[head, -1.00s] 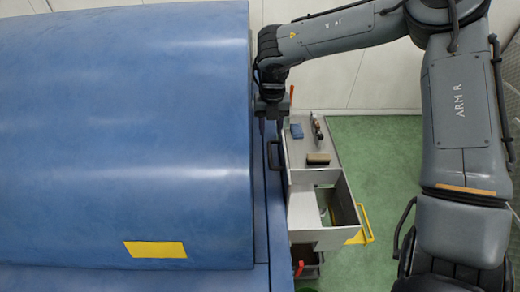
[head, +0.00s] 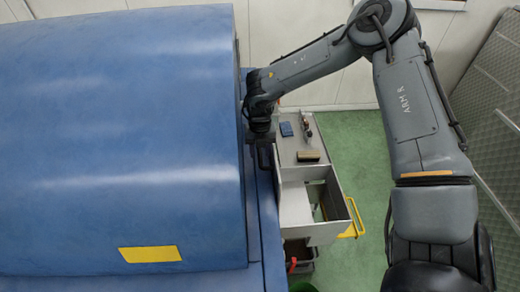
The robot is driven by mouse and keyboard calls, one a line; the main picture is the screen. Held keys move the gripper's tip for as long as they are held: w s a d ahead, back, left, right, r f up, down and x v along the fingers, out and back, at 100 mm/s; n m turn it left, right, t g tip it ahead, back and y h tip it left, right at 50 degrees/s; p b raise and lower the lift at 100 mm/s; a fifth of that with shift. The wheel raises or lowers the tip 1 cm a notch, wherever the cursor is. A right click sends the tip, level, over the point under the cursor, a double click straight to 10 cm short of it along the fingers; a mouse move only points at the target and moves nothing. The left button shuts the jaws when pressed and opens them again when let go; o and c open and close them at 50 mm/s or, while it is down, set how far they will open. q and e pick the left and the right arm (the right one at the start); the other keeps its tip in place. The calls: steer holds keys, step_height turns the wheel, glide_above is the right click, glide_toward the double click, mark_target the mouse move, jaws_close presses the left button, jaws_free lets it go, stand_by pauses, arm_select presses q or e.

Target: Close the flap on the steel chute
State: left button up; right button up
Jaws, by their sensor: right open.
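I cannot pick out a steel chute or its flap with certainty. An open-topped grey metal box (head: 294,208) with a yellow handle (head: 353,217) projects from the front of a grey trolley (head: 290,152), to the right of the blue machine. My right gripper (head: 264,152) is open and points down between the blue machine's right edge and the trolley's back left part. Its fingertips are small and dark here, and I cannot tell whether they touch anything. My left gripper is not in view.
The big blue machine cover (head: 120,140) with a yellow label (head: 150,254) fills the left. A metal tread plate (head: 492,130) stands far right.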

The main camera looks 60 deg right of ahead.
jaws_close()
stand_by(0.4)
